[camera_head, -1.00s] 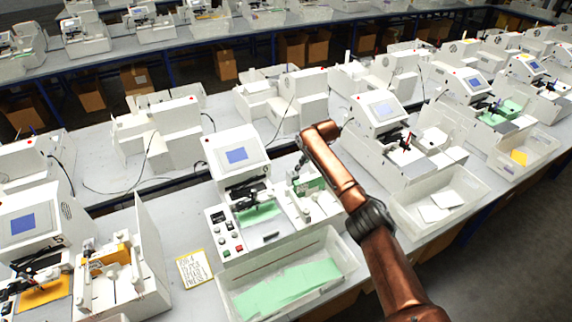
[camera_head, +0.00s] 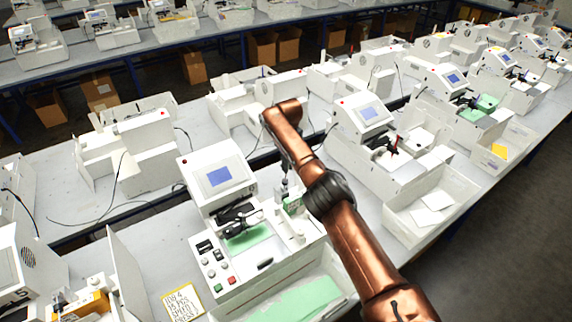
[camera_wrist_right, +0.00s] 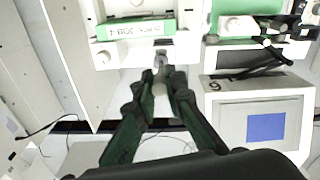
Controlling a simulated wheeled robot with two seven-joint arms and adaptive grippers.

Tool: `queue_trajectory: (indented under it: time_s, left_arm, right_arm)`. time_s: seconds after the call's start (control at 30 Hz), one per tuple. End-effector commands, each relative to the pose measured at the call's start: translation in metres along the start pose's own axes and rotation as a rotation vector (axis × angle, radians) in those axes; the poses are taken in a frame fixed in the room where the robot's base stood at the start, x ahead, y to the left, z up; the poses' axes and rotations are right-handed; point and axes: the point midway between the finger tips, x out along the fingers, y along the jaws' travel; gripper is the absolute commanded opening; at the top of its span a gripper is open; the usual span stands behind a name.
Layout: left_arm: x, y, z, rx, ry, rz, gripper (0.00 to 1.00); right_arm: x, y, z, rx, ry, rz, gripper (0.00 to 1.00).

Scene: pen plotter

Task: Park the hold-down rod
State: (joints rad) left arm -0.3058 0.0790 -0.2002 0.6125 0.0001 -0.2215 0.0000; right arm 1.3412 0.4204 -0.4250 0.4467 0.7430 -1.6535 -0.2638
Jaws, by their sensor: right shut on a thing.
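The pen plotter is a white machine with a blue screen (camera_head: 219,177), below the middle of the head view; its screen also shows upside down in the right wrist view (camera_wrist_right: 266,127). My right gripper (camera_head: 287,188) reaches down at the machine's right side, partly hidden by my arm. In the right wrist view its dark green fingers (camera_wrist_right: 162,82) are closed on a short grey upright piece, which looks like the hold-down rod (camera_wrist_right: 160,63). The rod's lower end is hard to make out. A green block with a printed label (camera_wrist_right: 135,28) lies just beyond it. My left gripper is not in view.
Similar machines stand on both sides, with a white upright panel (camera_head: 133,275) at left. Loose black cables lie behind.

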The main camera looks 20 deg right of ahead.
Motion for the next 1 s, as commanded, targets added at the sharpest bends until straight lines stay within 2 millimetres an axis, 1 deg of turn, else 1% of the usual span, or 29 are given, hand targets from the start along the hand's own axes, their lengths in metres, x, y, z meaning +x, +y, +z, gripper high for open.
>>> queue_trajectory:
  time_s: [0.03, 0.27, 0.3, 0.57, 0.73, 0.87, 0.97, 1.0]
  left_arm:
    - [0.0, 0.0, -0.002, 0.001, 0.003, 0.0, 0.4]
    - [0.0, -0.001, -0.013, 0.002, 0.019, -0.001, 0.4]
    - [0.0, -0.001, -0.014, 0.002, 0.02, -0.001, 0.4]
    - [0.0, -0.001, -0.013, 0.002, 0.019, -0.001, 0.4]
    - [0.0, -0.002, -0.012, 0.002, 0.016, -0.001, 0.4]
    - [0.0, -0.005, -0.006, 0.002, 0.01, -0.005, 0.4]
    - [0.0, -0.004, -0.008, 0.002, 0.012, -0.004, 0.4]
    - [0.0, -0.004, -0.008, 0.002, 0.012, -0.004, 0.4]
  right_arm:
    - [0.003, 0.001, 0.003, 0.003, -0.013, 0.003, 0.0]
    - [0.0, -0.004, -0.004, -0.009, -0.006, 0.005, 0.0]
    - [0.0, -0.004, -0.005, -0.009, -0.005, 0.004, 0.11]
    - [0.0, -0.004, -0.004, -0.006, -0.004, 0.003, 0.29]
    - [0.0, -0.003, -0.004, -0.005, -0.004, 0.003, 0.29]
    - [-0.002, -0.002, -0.003, -0.004, -0.003, 0.003, 0.29]
    - [-0.009, -0.003, -0.004, -0.005, -0.001, 0.002, 0.29]
    - [-0.015, -0.002, -0.004, -0.004, -0.001, 0.002, 0.29]
